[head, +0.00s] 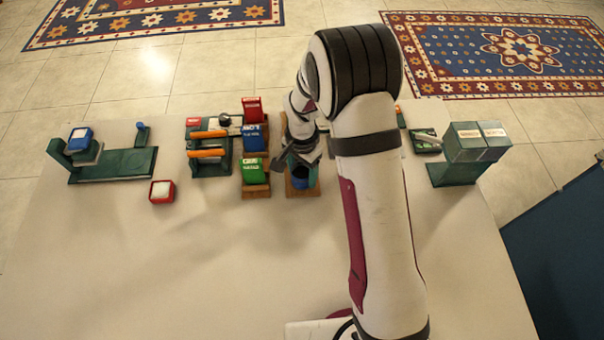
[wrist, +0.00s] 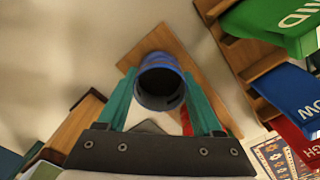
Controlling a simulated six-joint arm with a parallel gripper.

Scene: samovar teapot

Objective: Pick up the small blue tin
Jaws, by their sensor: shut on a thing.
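The small blue tin (wrist: 158,97) is round and open-topped, with a dark inside, in the wrist view. My gripper (wrist: 160,80) has its two teal fingers shut on the tin, one on each side. The tin is over a wooden board (wrist: 132,78); I cannot tell whether it touches it. In the head view my gripper (head: 303,163) points down, with a bit of the blue tin (head: 300,182) showing below it. My arm hides part of that spot.
Close to the left of my gripper stand red (head: 252,110), blue (head: 254,138) and green (head: 253,173) labelled bins. Further left are a rack with orange bars (head: 207,153), a red box (head: 162,191) and a green stand (head: 113,163). Green boxes (head: 464,143) stand right. The table front (head: 180,280) is clear.

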